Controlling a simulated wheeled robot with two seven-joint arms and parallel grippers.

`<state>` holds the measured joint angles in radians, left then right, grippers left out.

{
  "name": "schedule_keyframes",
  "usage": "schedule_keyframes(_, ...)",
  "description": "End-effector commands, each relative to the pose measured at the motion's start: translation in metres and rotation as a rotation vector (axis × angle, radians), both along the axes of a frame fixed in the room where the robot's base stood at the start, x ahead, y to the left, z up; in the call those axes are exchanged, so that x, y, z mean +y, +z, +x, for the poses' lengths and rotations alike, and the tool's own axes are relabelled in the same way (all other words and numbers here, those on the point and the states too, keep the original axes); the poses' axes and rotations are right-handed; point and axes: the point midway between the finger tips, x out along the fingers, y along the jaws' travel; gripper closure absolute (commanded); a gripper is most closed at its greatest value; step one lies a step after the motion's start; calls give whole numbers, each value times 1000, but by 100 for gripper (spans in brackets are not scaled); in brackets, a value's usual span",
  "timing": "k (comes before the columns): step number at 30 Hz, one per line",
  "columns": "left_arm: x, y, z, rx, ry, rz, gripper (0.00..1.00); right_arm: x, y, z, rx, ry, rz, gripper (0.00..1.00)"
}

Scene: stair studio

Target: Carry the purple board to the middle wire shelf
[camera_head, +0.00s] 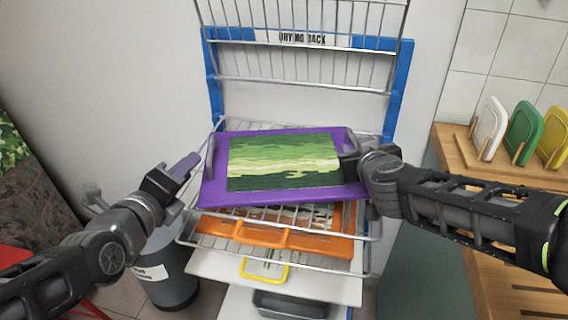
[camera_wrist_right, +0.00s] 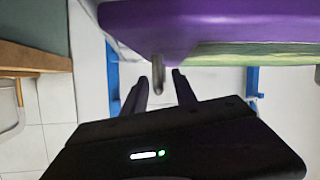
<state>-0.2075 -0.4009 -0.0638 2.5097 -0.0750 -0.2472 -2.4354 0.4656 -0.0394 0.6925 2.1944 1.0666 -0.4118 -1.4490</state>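The purple board (camera_head: 212,184) is a tray with a grey handle at each short end, carrying a green striped painting (camera_head: 285,160). It lies roughly level over a wire shelf (camera_head: 255,125) of the blue drying rack and appears to rest on it. My right gripper (camera_head: 350,164) is at the board's right end. In the right wrist view its fingers (camera_wrist_right: 160,82) stand apart, with the grey handle (camera_wrist_right: 158,68) between them and gaps on both sides. My left gripper (camera_head: 190,163) is just left of the board's left handle, apart from it; its finger opening is unclear.
An orange board (camera_head: 320,244) lies on the shelf below, with a white board (camera_head: 340,288) under it. Upper wire shelves (camera_head: 300,62) are tilted up and empty. A wooden counter (camera_head: 452,145) with white, green and yellow boards stands right. A grey bin (camera_head: 168,275) stands lower left.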

Motion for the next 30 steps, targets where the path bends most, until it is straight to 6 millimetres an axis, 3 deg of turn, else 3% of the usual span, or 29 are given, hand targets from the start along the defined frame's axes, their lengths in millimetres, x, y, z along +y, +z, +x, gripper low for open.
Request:
schedule_keyframes(12,0,0,0,0,0,0,68,1,29,-69,-5,-4,-1,66)
schedule_keyframes(15,0,0,0,0,0,0,68,1,31,-78,1,-4,-2,66)
schedule_keyframes(21,0,0,0,0,0,0,68,2,36,-90,1,-1,0,66)
schedule_keyframes(30,0,0,0,0,0,0,68,3,37,-92,0,1,1,66)
